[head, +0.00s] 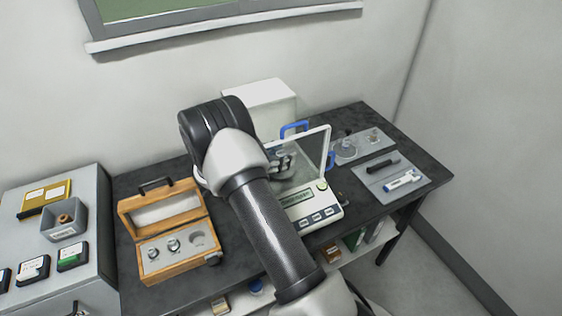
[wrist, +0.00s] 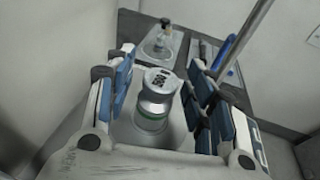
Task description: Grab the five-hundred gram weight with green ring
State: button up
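A silver metal weight (wrist: 154,100) with a green ring low on its body stands upright between my fingers in the wrist view. Dark markings show on its top. My gripper (wrist: 162,60) is open around it, one blue-padded finger on each side, with narrow gaps. In the head view my gripper (head: 282,163) is at the balance (head: 312,214), partly seen through its raised clear lid (head: 308,150). My arm hides part of the balance there. I cannot make out the weight clearly in the head view.
An open wooden box (head: 172,262) with weights and an empty round recess stands left on the dark table (head: 415,150). Grey trays (head: 393,172) hold a flask and pens at right. A white box (head: 262,98) stands behind. The raised lid is close to my gripper.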

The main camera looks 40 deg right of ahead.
grip_shut()
dwell(0.4)
